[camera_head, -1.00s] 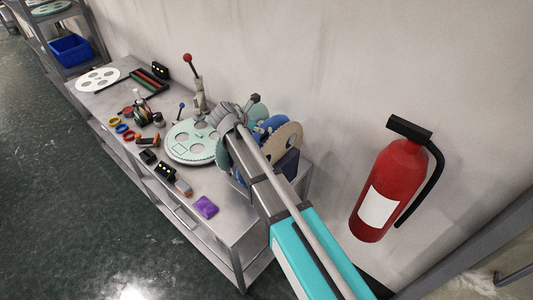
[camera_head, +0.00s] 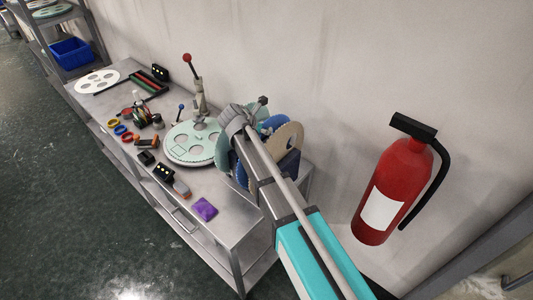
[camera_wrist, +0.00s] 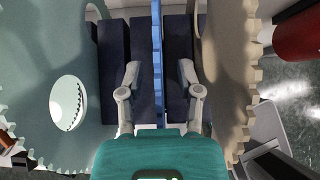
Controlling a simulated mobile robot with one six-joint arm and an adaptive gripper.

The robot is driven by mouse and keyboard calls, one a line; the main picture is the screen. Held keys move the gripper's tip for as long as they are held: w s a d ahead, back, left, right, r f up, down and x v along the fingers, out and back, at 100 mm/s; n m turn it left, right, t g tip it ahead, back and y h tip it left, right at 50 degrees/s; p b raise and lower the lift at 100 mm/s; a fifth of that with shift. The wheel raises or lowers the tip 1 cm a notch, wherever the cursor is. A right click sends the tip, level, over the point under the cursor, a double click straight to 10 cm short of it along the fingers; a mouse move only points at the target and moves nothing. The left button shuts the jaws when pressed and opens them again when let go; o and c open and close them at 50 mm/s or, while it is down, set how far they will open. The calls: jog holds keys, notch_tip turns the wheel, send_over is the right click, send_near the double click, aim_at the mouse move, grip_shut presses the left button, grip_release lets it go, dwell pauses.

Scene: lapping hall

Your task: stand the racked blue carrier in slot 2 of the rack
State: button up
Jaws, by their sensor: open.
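The blue carrier (camera_wrist: 157,50) stands edge-on in the dark navy rack (camera_wrist: 115,68), seen as a thin upright strip in the wrist view. In the head view part of it (camera_head: 272,124) shows behind my arm. My gripper (camera_wrist: 160,76) is open, with one finger on each side of the blue carrier's edge and a gap on both sides. A pale teal carrier (camera_wrist: 40,60) stands in the rack to the left, and a beige carrier (camera_wrist: 228,70) to the right; the beige one also shows in the head view (camera_head: 290,140). Slot numbers are not readable.
The rack is at the bench's (camera_head: 232,224) right end, near the wall. A lapping plate (camera_head: 190,143) with a red-knobbed lever (camera_head: 188,59) is left of it. A purple pouch (camera_head: 204,209) and small tools lie in front. A fire extinguisher (camera_head: 395,185) hangs right.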

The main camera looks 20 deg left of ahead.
grip_shut()
jog(key=shift+r, duration=0.15)
dwell(0.5)
